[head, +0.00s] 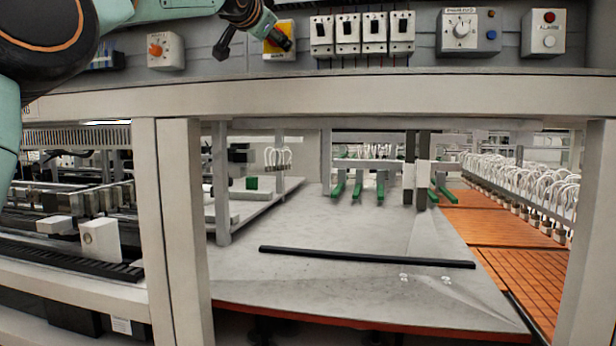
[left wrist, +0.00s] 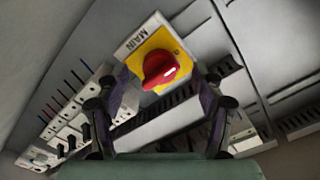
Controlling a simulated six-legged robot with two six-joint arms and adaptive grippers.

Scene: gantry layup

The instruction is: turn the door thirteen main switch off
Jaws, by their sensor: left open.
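The main switch is a yellow plate (head: 272,48) with a "MAIN" label, on the grey panel at the top of the head view. In the left wrist view the plate (left wrist: 171,47) carries a red rotary knob (left wrist: 160,69), whose grip slants from lower left to upper right. My left gripper (head: 254,45) is open in front of the panel, its fingers spread. It partly covers the switch in the head view and hides the knob there. In the left wrist view the knob shows between and beyond the open fingers (left wrist: 158,90), with nothing held. My right gripper is not in view.
Left of the switch is an orange knob (head: 156,49) on a white plate. Right of it are several white breakers (head: 347,34), a rotary selector (head: 461,31) and an alarm box (head: 543,32). A grey beam (head: 400,97) runs just below the panel.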

